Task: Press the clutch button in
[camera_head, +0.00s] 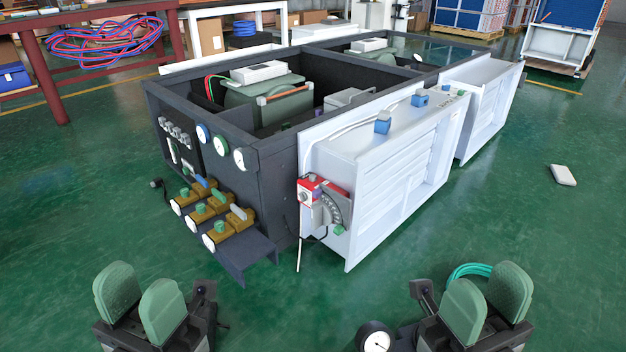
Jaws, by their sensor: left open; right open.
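A red, white and grey actuator (310,190) is mounted on the near end of the white damper box (400,165). It has a dark scale plate at its right and cables hanging below. The clutch button is too small to tell apart on it. My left gripper (140,290) is open and empty at the lower left, well apart from the actuator. My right gripper (487,292) is open and empty at the lower right, also apart from it. Both have green finger pads pointing up.
A dark frame (278,185) holds the boxes, with brass valves (205,212) and gauges (220,145) at its near end. A round gauge (375,338) and a teal hose coil (468,270) show near my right gripper. The green floor between is mostly clear.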

